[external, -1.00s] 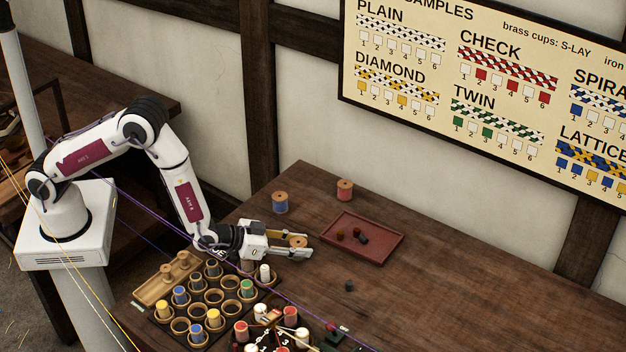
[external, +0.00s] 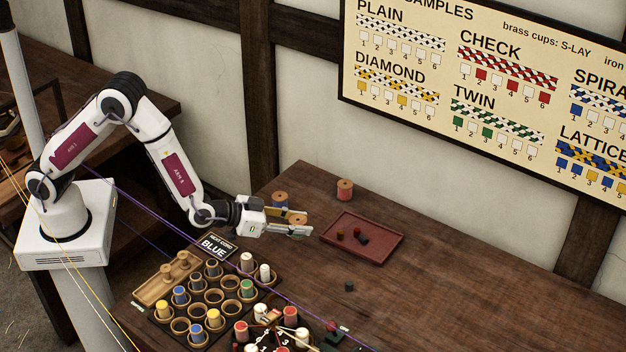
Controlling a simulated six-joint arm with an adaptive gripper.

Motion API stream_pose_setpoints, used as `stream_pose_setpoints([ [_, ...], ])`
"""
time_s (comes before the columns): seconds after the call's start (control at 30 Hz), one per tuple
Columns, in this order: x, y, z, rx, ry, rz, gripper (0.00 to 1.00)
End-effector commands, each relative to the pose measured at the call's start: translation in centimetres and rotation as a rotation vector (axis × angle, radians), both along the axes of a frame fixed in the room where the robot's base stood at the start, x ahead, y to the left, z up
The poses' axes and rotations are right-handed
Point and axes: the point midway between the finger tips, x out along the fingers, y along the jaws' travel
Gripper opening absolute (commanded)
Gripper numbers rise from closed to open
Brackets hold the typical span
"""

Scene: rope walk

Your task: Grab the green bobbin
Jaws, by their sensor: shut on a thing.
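My gripper (external: 298,223) is above the table, left of the red tray, with its fingers pointing right. It is shut on a bobbin (external: 297,217) with a pale wooden end. The fingers hide its side, so I cannot tell its thread colour. A bobbin with green thread (external: 247,287) stands upright in a cup of the dark rack, below and left of my gripper and apart from it.
A pink-red bobbin (external: 345,189) stands farther right. The cup rack (external: 171,340) is in front, beside a "BLUE" sign (external: 214,246).

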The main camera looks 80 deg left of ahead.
Motion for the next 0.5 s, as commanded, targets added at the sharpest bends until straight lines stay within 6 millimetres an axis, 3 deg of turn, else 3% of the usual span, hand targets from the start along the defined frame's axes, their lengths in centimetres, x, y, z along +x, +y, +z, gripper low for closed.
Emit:
stream_pose_setpoints([
  [0.2, 0.0, 0.0, 1.6, 0.0, -0.001, -0.001, 0.1],
  [0.5, 0.0, 0.0, 2.0, 0.001, 0.0, 0.0, 0.1],
])
